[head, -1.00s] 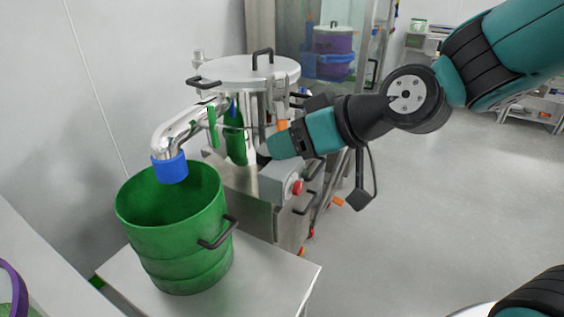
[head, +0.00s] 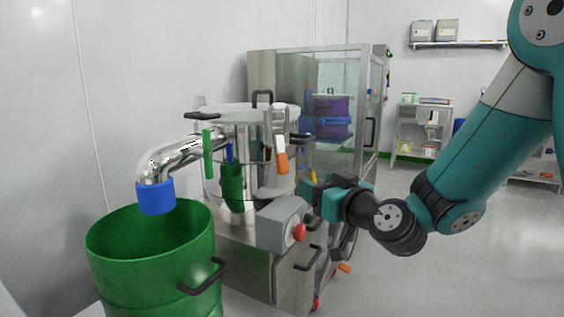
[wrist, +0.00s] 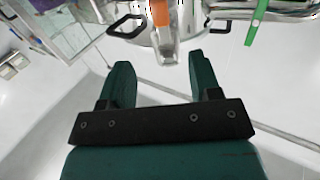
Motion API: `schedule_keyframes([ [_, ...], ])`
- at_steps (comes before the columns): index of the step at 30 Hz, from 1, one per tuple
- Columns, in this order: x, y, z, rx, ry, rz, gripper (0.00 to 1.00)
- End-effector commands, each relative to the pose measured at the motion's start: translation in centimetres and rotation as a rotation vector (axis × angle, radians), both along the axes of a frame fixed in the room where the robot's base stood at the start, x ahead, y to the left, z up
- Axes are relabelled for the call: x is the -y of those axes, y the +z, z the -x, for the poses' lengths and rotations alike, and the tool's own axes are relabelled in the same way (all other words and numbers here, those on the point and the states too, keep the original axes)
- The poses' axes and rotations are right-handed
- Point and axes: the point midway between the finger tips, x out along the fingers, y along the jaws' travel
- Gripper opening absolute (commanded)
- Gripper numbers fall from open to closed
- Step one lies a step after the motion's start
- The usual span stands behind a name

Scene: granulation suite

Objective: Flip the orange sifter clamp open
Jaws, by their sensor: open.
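The sifter (head: 222,190) is a steel drum with a lid and dark handles. My gripper (head: 308,190) is open and empty, to the right of and below the clamp in the head view. The gripper (wrist: 158,70) also shows in the wrist view, its two green fingers apart and not visibly touching anything.
A grey box with a red button (head: 299,232) juts out below the clamp, close to my gripper. A green clamp (head: 208,153) hangs further left. A green drum (head: 150,255) stands under the blue-ended spout (head: 155,196). A glass-walled cabinet (head: 335,85) is behind. Floor at right is open.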

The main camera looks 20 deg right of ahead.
Motion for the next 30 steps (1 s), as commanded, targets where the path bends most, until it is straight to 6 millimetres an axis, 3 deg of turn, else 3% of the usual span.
schedule_keyframes([
  [3,-0.1,0.5,-1.1,-0.009,-0.007,-0.004,0.57],
  [21,-3.0,0.3,-12.9,-0.001,-0.002,0.001,0.57],
  [30,-3.4,-0.1,-15.0,-0.003,-0.005,-0.002,0.57],
])
